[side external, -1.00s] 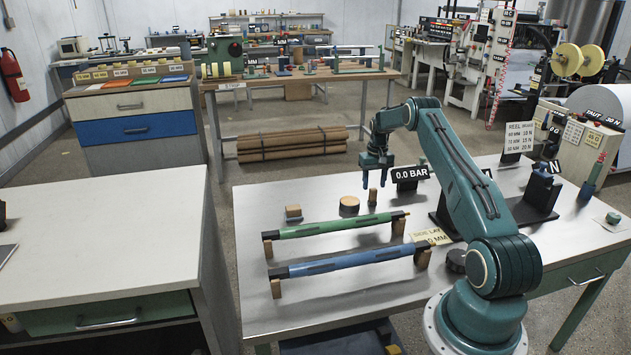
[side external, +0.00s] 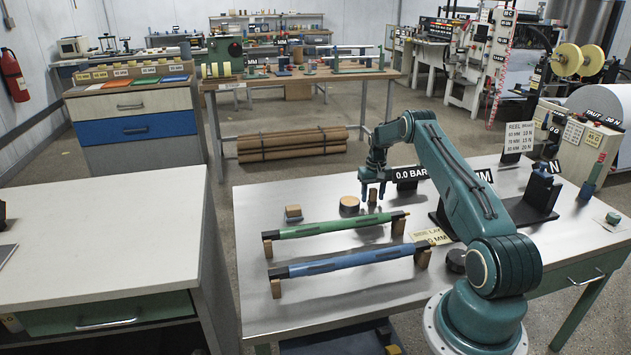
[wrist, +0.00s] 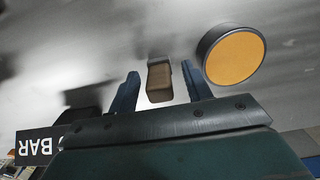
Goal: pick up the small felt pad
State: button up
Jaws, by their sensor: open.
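A small tan-brown block (side external: 373,194), seemingly the small felt pad, stands upright on the metal bench. It also shows in the wrist view (wrist: 160,82) with a grey part at its far end. My gripper (side external: 374,198) is open, fingers pointing down, one on each side of this block. I cannot tell how far the fingertips are above the bench.
A round dark disc with a tan top (side external: 349,204) stands close by, just beyond the right finger in the wrist view (wrist: 235,58). Green (side external: 335,227) and blue (side external: 345,262) rollers rest on supports in front.

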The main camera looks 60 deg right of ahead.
aim_at(374, 189)
grip_shut()
jog(key=shift+r, duration=0.15)
notch_tip(374, 189, up, 20)
dwell(0.9)
dwell(0.4)
